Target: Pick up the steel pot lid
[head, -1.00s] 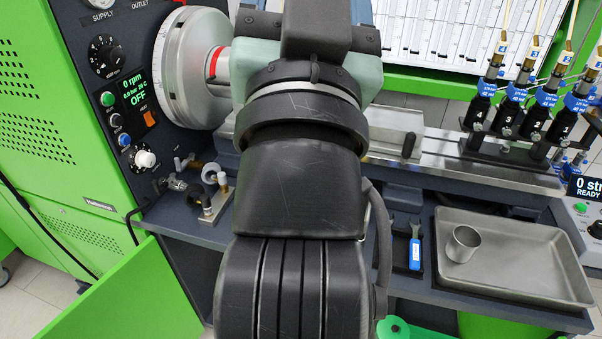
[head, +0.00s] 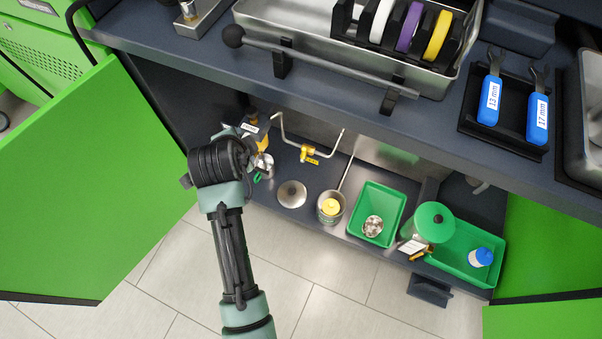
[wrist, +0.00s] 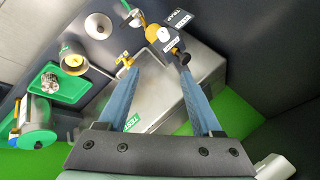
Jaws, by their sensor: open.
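The steel pot lid (head: 292,194) is a round, shiny disc with a small dark knob. It lies on the lower shelf, left of a steel pot (head: 331,207) with something yellow in it. In the wrist view the lid (wrist: 98,26) is at the upper left, clear of my fingers. My gripper (wrist: 160,63) is open, with nothing held between its two blue-grey fingers. In the head view my wrist is left of the lid, at the shelf opening, and my fingertips are hard to make out.
A green tray (head: 357,234) with a shiny metal piece, a green-lidded container (head: 434,221) and another green tray stand to the right. A bent pipe with a yellow valve (head: 310,153) is behind the lid. The worktop (head: 300,110) overhangs the shelf. A green door (head: 90,190) stands open left.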

